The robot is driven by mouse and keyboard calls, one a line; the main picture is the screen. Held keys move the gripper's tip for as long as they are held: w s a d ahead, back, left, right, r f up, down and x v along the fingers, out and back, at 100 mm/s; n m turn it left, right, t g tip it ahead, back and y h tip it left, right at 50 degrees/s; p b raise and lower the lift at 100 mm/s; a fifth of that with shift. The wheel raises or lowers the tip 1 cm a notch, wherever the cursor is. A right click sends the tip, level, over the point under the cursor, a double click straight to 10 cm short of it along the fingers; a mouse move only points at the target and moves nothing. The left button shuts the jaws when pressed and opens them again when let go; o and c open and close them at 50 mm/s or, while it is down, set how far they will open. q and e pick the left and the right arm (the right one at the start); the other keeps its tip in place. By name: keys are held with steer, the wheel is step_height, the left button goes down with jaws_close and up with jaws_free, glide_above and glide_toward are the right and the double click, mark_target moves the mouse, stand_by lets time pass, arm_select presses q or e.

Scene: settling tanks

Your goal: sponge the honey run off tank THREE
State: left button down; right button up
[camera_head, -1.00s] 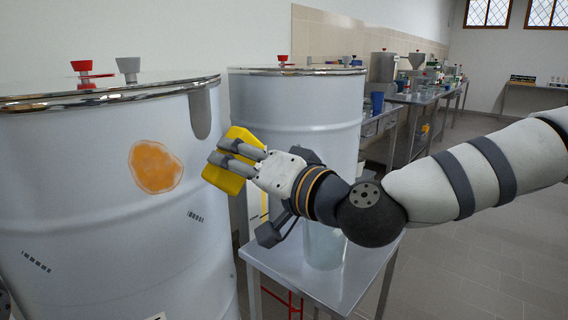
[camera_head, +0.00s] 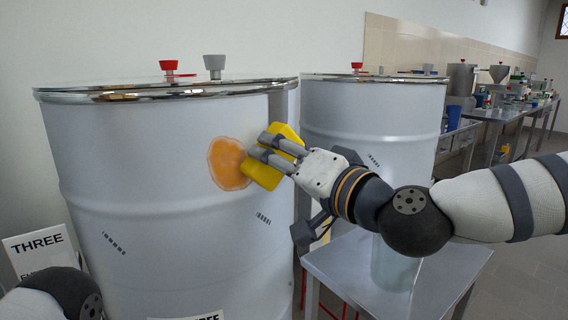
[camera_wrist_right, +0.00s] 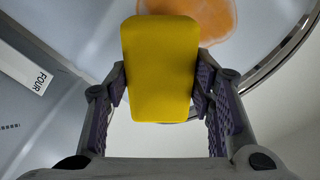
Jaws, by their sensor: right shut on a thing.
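Tank THREE (camera_head: 150,230) is the large white drum at the left in the head view, with a THREE sign beside it. An orange honey patch (camera_head: 226,165) lies on its upper side; part of it shows in the wrist view (camera_wrist_right: 215,15). My right gripper (camera_head: 270,152) is shut on a yellow sponge (camera_head: 262,174). The sponge overlaps the right edge of the patch in the head view; I cannot tell if it touches the tank. In the wrist view the sponge (camera_wrist_right: 160,70) sits between both fingers. My left gripper is out of view.
A second white drum (camera_head: 375,125) stands right of tank THREE. A metal table (camera_head: 335,265) with a clear container (camera_head: 394,265) stands below my right arm. Benches with equipment (camera_head: 500,112) line the back right. A sign reading FOUR (camera_wrist_right: 40,80) shows in the wrist view.

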steer(key=shift+w+a, duration=0.4)
steer(key=shift+w, duration=0.15)
stand_by(0.5)
